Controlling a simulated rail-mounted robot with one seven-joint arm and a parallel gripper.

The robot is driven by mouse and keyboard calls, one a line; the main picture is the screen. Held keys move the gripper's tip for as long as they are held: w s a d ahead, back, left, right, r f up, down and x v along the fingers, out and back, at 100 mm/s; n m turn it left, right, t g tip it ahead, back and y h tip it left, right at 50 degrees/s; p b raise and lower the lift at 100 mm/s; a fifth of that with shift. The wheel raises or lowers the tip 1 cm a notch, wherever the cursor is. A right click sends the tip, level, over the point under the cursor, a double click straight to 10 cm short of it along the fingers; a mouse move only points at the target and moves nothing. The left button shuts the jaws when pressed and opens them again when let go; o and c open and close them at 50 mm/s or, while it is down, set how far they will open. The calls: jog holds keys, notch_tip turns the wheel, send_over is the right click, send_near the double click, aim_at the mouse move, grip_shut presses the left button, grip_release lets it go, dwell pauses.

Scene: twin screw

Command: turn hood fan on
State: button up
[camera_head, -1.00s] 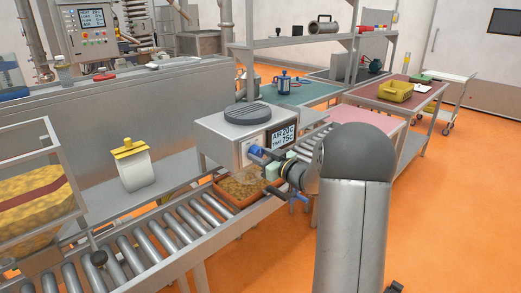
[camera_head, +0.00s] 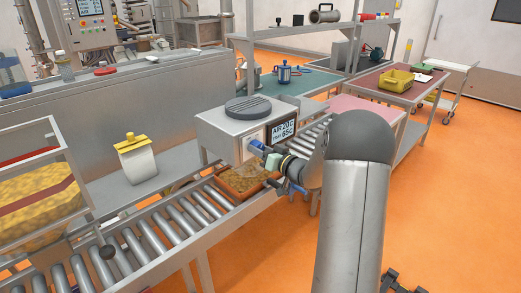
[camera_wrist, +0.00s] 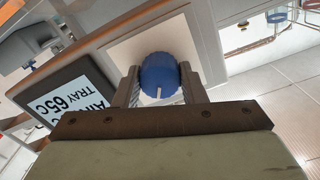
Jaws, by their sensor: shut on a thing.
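The hood (camera_head: 235,130) is a grey metal box with a round dark vent on top, standing over the roller conveyor. Its front has a display (camera_head: 284,132), where the tray line reads 65C; the display also shows upside down in the wrist view (camera_wrist: 62,102). A blue knob (camera_wrist: 159,76) with a white mark sits on a pale plate beside the display. My gripper (camera_wrist: 160,88) is shut on the knob, one finger on each side. In the head view the knob (camera_head: 255,147) is partly hidden by my gripper (camera_head: 262,152).
An orange tray (camera_head: 232,191) with brownish contents sits on the conveyor (camera_head: 150,238) under the hood. A white bag with a yellow clip (camera_head: 137,160) stands to the left. Orange floor (camera_head: 455,190) is open at the right.

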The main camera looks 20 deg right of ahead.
jog(key=o, duration=1)
jog(key=b+v, duration=0.3)
jog(key=v, duration=1.4)
jog(key=shift+s+d+b, duration=0.1)
jog(key=shift+s+b, duration=0.1)
jog(key=shift+b, duration=0.1)
